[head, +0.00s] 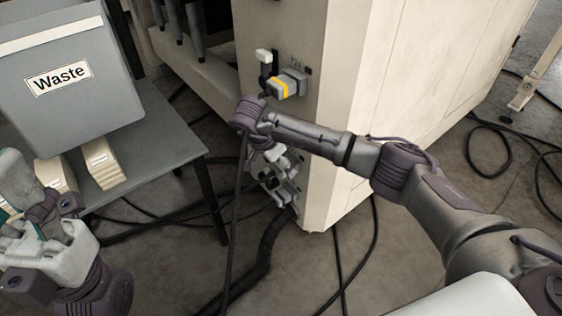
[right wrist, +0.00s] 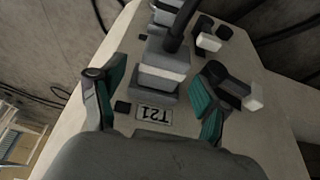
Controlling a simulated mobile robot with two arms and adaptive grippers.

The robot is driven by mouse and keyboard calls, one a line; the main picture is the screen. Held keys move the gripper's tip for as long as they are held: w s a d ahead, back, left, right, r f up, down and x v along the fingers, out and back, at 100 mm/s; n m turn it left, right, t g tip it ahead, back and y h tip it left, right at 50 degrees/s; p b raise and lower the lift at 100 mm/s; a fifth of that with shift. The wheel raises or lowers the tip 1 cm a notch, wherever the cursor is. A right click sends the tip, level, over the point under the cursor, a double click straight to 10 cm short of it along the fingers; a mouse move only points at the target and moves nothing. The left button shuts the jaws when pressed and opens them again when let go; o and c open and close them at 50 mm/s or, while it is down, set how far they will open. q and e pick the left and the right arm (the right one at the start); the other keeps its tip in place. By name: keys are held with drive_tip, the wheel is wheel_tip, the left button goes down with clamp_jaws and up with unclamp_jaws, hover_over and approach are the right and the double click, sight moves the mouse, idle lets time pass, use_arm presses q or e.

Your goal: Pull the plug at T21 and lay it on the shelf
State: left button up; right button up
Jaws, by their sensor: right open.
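The T21 label (right wrist: 154,115) reads upside down in the right wrist view. Beside it a grey plug with a white band (right wrist: 163,76) sits in the panel, with a black cable leaving it. My right gripper (right wrist: 160,88) is open, its green-padded fingers on either side of this plug with gaps visible. In the head view my right gripper (head: 274,160) is at the lower part of the cabinet face and largely hides the plug. My left gripper (head: 28,195) is at the lower left, away from the cabinet; its opening is unclear. A grey shelf-like table (head: 160,140) stands at left.
A yellow-banded plug (head: 287,84) sits higher on the cabinet (head: 345,90), by a white-tipped lever (head: 263,58). A Waste bin (head: 70,85) and cream blocks (head: 100,160) occupy the table. Black cables (head: 265,250) cross the floor.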

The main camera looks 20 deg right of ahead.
clamp_jaws()
idle(0.5)
drive_tip(key=shift+a, duration=0.25)
drive_tip(key=shift+s+a+p, duration=0.2)
drive_tip(key=shift+s+a, duration=0.1)
drive_tip(key=shift+a, duration=0.45)
drive_tip(key=shift+s+a+p, duration=0.15)
drive_tip(key=shift+s+a, duration=0.1)
drive_tip(key=shift+a, duration=0.5)
drive_tip(key=shift+s+a+p, duration=0.2)
drive_tip(key=shift+s+a, duration=0.1)
drive_tip(key=shift+a, duration=0.45)
